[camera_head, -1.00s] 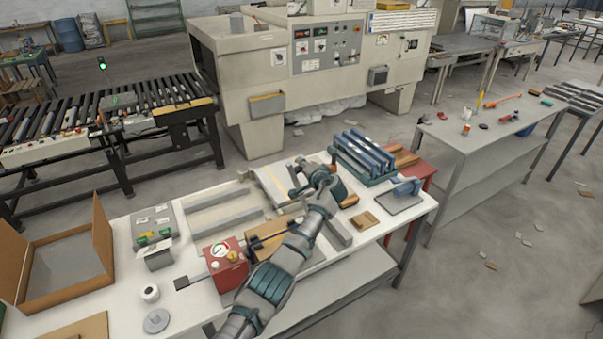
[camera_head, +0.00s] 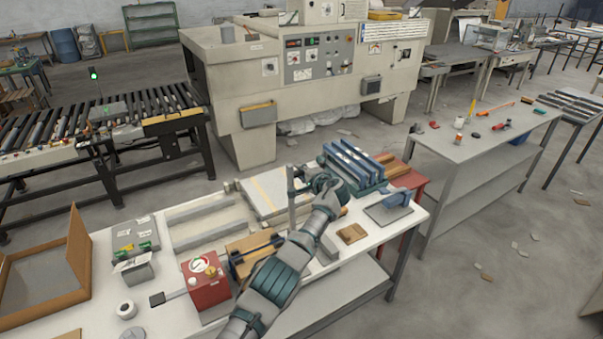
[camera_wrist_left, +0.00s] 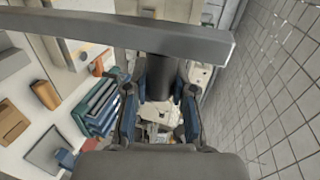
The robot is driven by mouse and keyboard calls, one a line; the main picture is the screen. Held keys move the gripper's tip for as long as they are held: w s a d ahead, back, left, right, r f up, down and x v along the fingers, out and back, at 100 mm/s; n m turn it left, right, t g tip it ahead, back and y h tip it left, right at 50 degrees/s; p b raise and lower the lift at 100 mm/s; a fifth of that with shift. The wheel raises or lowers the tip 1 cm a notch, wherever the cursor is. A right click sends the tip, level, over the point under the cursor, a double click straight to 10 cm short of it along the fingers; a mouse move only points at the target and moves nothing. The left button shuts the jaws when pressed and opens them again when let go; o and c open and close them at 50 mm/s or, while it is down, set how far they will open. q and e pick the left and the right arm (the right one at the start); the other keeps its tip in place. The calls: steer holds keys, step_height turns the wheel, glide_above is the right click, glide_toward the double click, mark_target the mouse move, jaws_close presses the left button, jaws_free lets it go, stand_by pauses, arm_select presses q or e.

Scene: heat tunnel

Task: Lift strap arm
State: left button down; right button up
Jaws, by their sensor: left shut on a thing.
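The strap arm is a long grey bar (camera_head: 292,197) that stands nearly upright at the far end of the white fixture (camera_head: 262,190) on the bench. In the left wrist view the grey bar (camera_wrist_left: 150,38) crosses the top of the picture. My left gripper (camera_head: 318,182) is at the bar's right side, its arm reaching in from the front. In the left wrist view its two fingers (camera_wrist_left: 162,90) are shut around a dark round grip below the bar. How the grip joins the bar is partly hidden. My right gripper is not in view.
A teal rack with blue bars (camera_head: 352,165) stands close to the right of my gripper. A blue-handled tool on a plate (camera_head: 392,206) and a tan block (camera_head: 352,233) lie nearer. A red box with a gauge (camera_head: 205,283) stands left of my forearm.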

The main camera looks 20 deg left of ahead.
arm_select(q)
steer(key=c, duration=0.9)
jaws_free()
steer(key=shift+f, duration=0.1)
steer(key=shift+c, duration=0.2)
steer(key=shift+d, duration=0.15)
steer(key=shift+s+d, duration=0.1)
steer(key=shift+d, duration=0.1)
steer(key=v, duration=1.1)
steer(key=shift+s+d, duration=0.2)
steer(key=shift+d, duration=0.05)
